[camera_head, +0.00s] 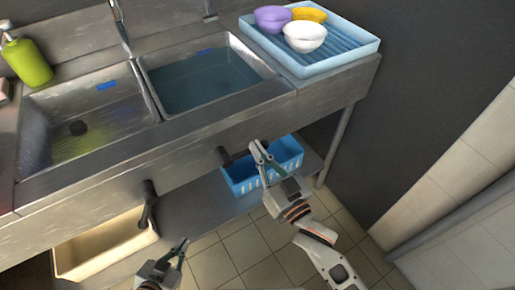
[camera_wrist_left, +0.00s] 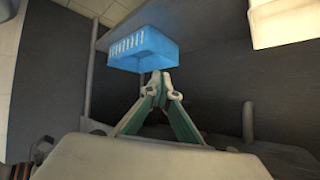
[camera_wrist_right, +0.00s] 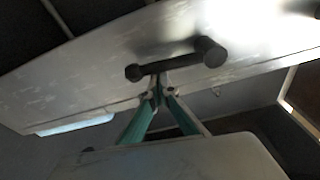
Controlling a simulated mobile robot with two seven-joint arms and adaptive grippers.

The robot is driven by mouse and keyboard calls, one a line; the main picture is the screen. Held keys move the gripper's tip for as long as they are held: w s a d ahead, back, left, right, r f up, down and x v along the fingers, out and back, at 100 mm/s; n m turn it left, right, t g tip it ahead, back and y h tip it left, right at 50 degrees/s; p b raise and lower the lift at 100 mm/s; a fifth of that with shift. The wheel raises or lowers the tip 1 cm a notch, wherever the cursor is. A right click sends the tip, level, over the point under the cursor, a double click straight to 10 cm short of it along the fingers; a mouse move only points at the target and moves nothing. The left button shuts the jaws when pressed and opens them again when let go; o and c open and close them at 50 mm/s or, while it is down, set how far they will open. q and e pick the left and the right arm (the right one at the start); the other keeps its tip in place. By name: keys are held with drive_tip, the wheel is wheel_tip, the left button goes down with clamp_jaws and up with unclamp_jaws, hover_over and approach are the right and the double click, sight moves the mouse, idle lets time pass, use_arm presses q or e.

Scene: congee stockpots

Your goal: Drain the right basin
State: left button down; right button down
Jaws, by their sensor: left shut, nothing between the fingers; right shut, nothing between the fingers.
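The right basin (camera_head: 148,62) holds still, blue-green water. A black lever handle (camera_head: 228,157) is on the counter front below it. The handle also shows large in the right wrist view (camera_wrist_right: 175,64). My right gripper (camera_head: 257,147) is shut and empty just to the right of this handle in the head view; in the right wrist view its tips (camera_wrist_right: 160,90) overlap the handle's lower edge, and I cannot tell whether they touch. My left gripper (camera_head: 182,249) is shut and empty, low in front of the counter; its tips show in the left wrist view (camera_wrist_left: 160,76).
The left basin (camera_head: 130,118) has a dark drain and no standing water; another black handle (camera_head: 148,205) is below it. A blue basket (camera_head: 240,186) and cream bin (camera_head: 80,262) are under the counter. A blue tray (camera_head: 350,57) with bowls stands right. Tiled floor is clear.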

wheel_tip(320, 180, down, 7)
drive_tip(key=s+a+m+h+p, duration=0.1)
drive_tip(key=m+p, duration=0.3)
drive_tip(key=m, duration=0.8)
drive_tip(key=shift+s+a+h+p, duration=0.15)
drive_tip(key=shift+a+h+p, duration=0.15)
drive_tip(key=shift+a+h, duration=0.35)
drive_tip(key=shift+f+m, duration=0.15)
drive_tip(key=shift+m, duration=0.15)
